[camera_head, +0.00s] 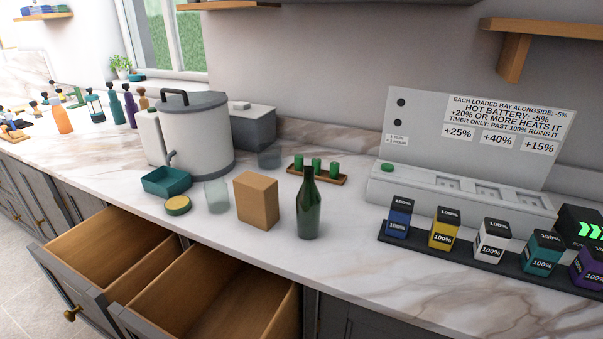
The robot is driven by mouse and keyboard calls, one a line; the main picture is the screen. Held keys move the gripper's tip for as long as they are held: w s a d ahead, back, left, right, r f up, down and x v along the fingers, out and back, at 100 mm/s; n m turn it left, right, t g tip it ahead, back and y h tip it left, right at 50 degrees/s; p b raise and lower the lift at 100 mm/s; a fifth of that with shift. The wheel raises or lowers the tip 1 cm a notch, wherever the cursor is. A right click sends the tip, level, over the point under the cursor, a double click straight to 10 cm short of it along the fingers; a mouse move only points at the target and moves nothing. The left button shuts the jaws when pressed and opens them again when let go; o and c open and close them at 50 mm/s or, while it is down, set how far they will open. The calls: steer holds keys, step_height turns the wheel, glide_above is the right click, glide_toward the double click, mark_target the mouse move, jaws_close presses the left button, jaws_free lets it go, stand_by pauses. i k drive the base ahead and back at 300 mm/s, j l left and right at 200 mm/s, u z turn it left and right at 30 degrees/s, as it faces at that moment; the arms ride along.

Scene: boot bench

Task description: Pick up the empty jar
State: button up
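A clear glass jar (217,196) stands upright on the marble counter, between a yellow-topped round lid or tin (178,205) and a brown box (257,200). It looks empty and open at the top. A second clear glass vessel (270,156) stands further back, right of the large grey urn (205,140); it also looks empty, and its lower front is hard to make out. The picture does not settle which of the two is the empty jar. My gripper is not in view.
A dark green bottle (307,208) stands right of the box. A teal tray (166,181) sits left of the front jar. A wooden tray (297,173) holds green pieces behind. Two open drawers (222,295) jut out below the counter. A charger with several batteries (490,241) fills the right.

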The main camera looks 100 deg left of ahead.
mark_target(216, 190)
steer(key=u, duration=2.95)
steer(key=i+j+u, duration=0.15)
steer(key=j+u, duration=0.2)
steer(key=i+j+u, duration=0.3)
steer(key=k, duration=0.1)
